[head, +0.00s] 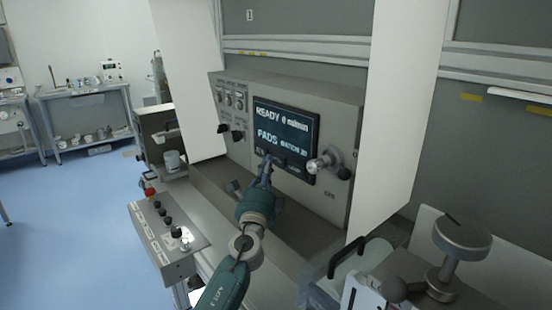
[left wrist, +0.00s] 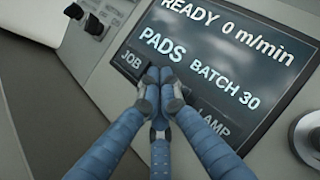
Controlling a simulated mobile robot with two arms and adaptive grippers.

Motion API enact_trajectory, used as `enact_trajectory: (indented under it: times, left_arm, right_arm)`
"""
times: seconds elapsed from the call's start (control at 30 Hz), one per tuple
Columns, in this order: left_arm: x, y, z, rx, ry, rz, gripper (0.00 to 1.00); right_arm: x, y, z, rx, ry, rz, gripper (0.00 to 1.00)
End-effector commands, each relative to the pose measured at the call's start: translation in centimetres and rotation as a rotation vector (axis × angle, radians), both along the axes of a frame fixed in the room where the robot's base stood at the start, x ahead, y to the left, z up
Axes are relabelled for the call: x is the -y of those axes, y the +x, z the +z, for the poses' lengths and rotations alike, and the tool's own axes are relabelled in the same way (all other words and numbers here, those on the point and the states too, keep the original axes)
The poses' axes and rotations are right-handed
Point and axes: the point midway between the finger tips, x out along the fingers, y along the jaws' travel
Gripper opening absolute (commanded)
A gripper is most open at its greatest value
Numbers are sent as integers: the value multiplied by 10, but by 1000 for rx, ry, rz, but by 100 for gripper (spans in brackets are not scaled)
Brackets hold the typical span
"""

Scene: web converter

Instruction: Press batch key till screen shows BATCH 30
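The screen (head: 285,130) on the grey machine panel reads READY 0 m/min and PADS, with small text beside it. In the left wrist view the screen (left wrist: 225,55) reads BATCH 30 clearly. Along its lower edge are labels JOB (left wrist: 131,62) and LAMP (left wrist: 212,122); the label between them is hidden behind my fingers. My left gripper (head: 266,162) is at the screen's lower edge. In the left wrist view its fingertips (left wrist: 159,76) are together, with nothing seen between them. I cannot tell whether they touch the key. My right gripper is not in view.
A silver knob (head: 325,162) sticks out at the screen's lower right. Several dark knobs (head: 232,132) are left of the screen. A control box (head: 168,235) stands at the lower left. White panels flank the machine, and a black handle (head: 347,256) is at the lower right.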

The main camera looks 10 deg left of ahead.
Motion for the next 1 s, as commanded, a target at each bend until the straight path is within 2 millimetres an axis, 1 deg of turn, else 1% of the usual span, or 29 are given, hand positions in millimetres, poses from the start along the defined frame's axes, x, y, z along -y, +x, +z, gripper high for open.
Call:
enact_trajectory:
  times: [0.33,0.6,0.8,1.0]
  left_arm:
    - [-2,-2,0,0,1,0,0]
    - [-18,-22,2,-1,2,1,0]
    - [-28,-36,1,0,2,1,0]
    - [-32,-40,0,1,1,0,0]
  right_arm:
    - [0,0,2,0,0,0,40]
    - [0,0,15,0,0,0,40]
    - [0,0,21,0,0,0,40]
    - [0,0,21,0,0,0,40]
